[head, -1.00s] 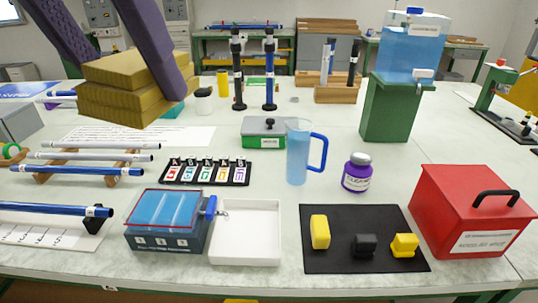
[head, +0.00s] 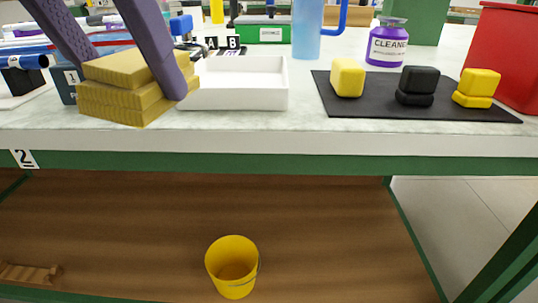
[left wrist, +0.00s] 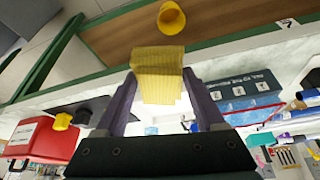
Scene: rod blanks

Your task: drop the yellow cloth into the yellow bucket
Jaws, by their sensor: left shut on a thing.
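The yellow cloth (head: 125,98) is a folded, ribbed bundle held between the purple fingers of my left gripper (head: 140,75). In the head view it overlaps the table's front edge area, left of the white tray. The left wrist view also shows the cloth (left wrist: 158,75) between the fingertips of the left gripper (left wrist: 160,88). The yellow bucket (head: 232,268) stands upright on the brown lower shelf under the table, its open top facing up. It also shows in the left wrist view (left wrist: 171,18). The bucket's inside looks empty. My right gripper is not in view.
The table's green front rail (head: 230,163) lies between cloth and bucket in the head view. A white tray (head: 235,92), a black mat (head: 440,112) with small blocks and a cleaner bottle (head: 387,42) stand on the table. The shelf (head: 120,230) is clear around the bucket.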

